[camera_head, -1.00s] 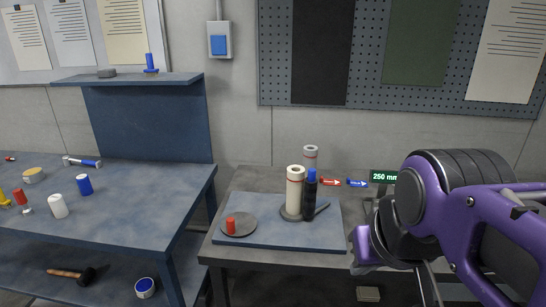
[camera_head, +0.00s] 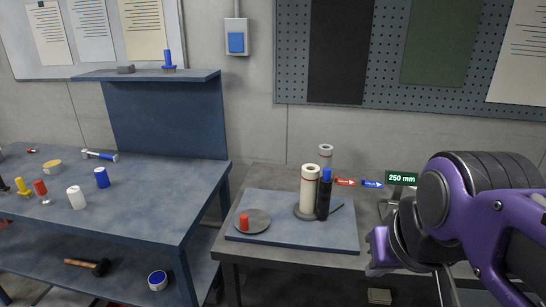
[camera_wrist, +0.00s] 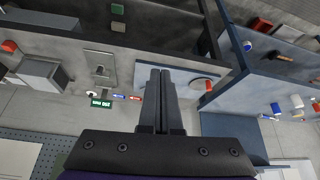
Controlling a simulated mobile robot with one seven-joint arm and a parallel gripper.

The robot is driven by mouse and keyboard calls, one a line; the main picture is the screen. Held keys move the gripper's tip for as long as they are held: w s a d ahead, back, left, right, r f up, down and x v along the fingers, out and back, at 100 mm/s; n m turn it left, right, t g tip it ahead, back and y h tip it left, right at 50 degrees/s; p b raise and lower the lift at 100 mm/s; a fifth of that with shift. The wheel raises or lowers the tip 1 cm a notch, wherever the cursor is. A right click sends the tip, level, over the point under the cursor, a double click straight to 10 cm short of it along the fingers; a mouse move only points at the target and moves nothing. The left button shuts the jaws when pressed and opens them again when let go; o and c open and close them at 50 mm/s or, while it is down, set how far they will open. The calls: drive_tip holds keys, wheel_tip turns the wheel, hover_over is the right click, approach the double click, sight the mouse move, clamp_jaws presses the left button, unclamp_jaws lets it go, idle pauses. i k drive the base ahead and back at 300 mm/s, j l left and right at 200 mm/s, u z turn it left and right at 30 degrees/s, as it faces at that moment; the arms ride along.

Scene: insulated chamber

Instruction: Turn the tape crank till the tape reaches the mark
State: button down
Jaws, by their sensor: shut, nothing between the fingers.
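A flat grey disc (camera_head: 258,227) with an upright red knob (camera_head: 244,222) lies on the blue board (camera_head: 290,241); it looks like the crank. The red knob also shows in the wrist view (camera_wrist: 209,86). A cream roll (camera_head: 308,190) with a red band and a dark, blue-topped cylinder (camera_head: 325,190) stand behind it to the right. A red tag (camera_head: 344,181) and a blue tag (camera_head: 372,183) lead to a green sign (camera_head: 402,178) reading "250 mm". The tape and mark are not clear. My gripper (camera_wrist: 160,73) is shut and empty, apart from the knob.
A second pale roll (camera_head: 325,155) stands behind the first. My arm hides the table's right part.

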sight(251, 222)
drive_tip(key=i+j+z, duration=0.35)
drive_tip(key=j, duration=0.3)
drive_tip(key=l+z, duration=0.3)
drive_tip(key=k+j+u, duration=0.1)
drive_tip(key=j, duration=0.25)
